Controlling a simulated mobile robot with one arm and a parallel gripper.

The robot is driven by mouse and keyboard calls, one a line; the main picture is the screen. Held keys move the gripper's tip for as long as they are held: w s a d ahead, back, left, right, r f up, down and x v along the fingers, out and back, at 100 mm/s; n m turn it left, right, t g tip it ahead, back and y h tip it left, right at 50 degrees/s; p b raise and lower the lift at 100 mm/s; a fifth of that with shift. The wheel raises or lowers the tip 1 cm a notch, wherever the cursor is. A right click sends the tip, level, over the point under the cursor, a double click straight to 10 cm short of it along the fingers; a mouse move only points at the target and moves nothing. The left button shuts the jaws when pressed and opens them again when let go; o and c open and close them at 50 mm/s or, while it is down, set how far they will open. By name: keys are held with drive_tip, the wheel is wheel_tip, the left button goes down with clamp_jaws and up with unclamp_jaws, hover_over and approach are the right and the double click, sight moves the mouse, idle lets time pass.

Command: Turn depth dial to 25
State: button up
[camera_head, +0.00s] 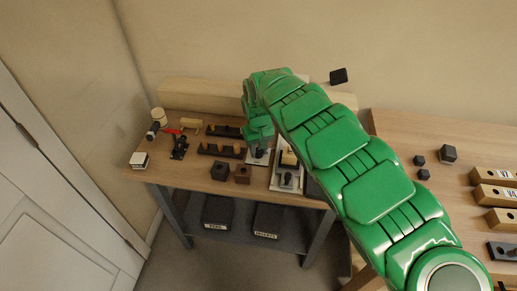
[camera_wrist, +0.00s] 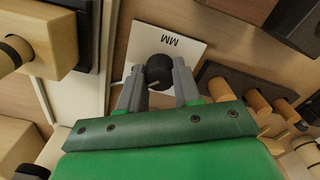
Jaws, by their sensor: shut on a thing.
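The depth dial is a dark round knob (camera_wrist: 159,72) on a white plate (camera_wrist: 172,38) marked MM, seen in the wrist view. My gripper (camera_wrist: 158,84) is shut on the knob, with one grey finger on each side of it. A short light mark shows on the knob near its lower edge. No scale numbers are readable, so I cannot tell the dial's setting. In the head view my gripper (camera_head: 259,150) reaches down to the white plate (camera_head: 257,158) on the bench, and the knob is too small to make out.
A white-based fixture (camera_head: 287,181) with a wooden block stands right of the dial. Racks with wooden pegs (camera_head: 222,150) are on the left, and dark blocks (camera_head: 221,171) sit near the front edge. Bins labelled on their fronts (camera_head: 218,212) stand on the lower shelf. A second table (camera_head: 430,150) is at right.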

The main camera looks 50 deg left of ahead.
sight(259, 150)
drive_tip(key=shift+m, duration=1.2)
drive_tip(key=shift+w, duration=0.1)
drive_tip(key=o, duration=1.1)
drive_tip(key=shift+c, duration=0.2)
drive_tip(key=shift+r, duration=3.9)
